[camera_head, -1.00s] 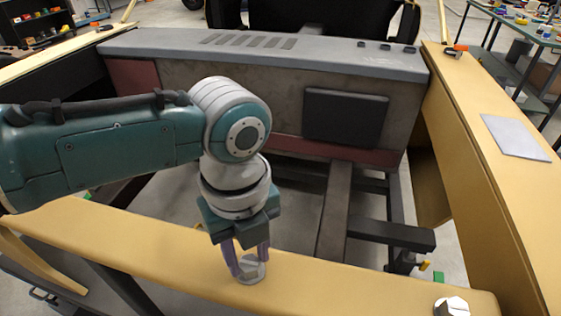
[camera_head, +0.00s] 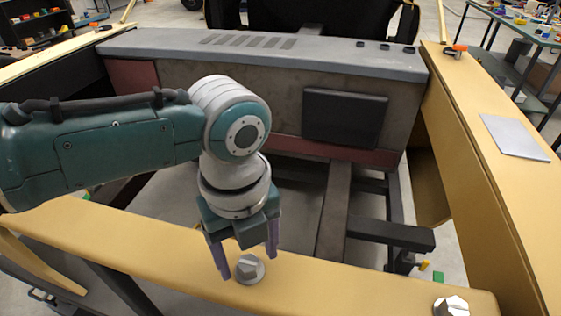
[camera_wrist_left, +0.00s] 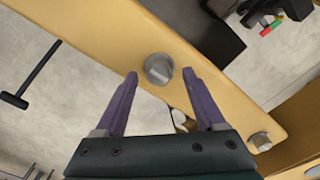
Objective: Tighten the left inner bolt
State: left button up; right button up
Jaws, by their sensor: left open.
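A grey hex-head bolt (camera_head: 250,269) stands on the yellow front beam (camera_head: 150,243) in the head view, just below my left gripper. It also shows in the left wrist view (camera_wrist_left: 158,68), ahead of and between the two fingertips. My left gripper (camera_head: 248,263) is open, with its purple fingers apart and nothing between them in its grasp. The fingers also show in the left wrist view (camera_wrist_left: 160,76). A second bolt (camera_head: 451,306) sits farther right on the same beam, and in the wrist view (camera_wrist_left: 260,142) near the lower right. My right gripper is not in view.
A grey-topped bare shell (camera_head: 240,50) spans the back of the yellow frame. A flat grey plate (camera_head: 516,136) lies on the right beam. The frame's inside is open, with dark crossbars (camera_head: 390,233) low down.

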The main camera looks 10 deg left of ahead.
aim_at(249, 263)
pick_arm(q)
notch_tip(249, 263, up, 10)
jog(key=shift+p, duration=0.3)
dwell(0.4)
jog(key=s+d+f+n+t+h, duration=0.1)
jog(key=s+d+f+n+h, duration=0.15)
jog(key=s+d+n, duration=0.45)
jog(key=s+a+r+n+t+y, duration=0.1)
jog(key=s+a+n, duration=0.4)
jog(key=a+n, duration=0.4)
jog(key=s+a+r+n+t+y, duration=0.1)
jog(key=s+a+n+t+y, duration=0.1)
jog(key=s+a+n, duration=0.6)
jog(key=w+d+r+n+p, duration=0.1)
jog(key=r+p, duration=1.3)
jog(key=w+r+n+p, duration=0.1)
jog(key=w+r+p, duration=0.1)
jog(key=r+p, duration=1.2)
jog(key=shift+w+d+h+p, duration=0.3)
jog(key=shift+d+h+p, duration=0.1)
jog(key=shift+p, duration=0.1)
jog(key=shift+r, duration=0.1)
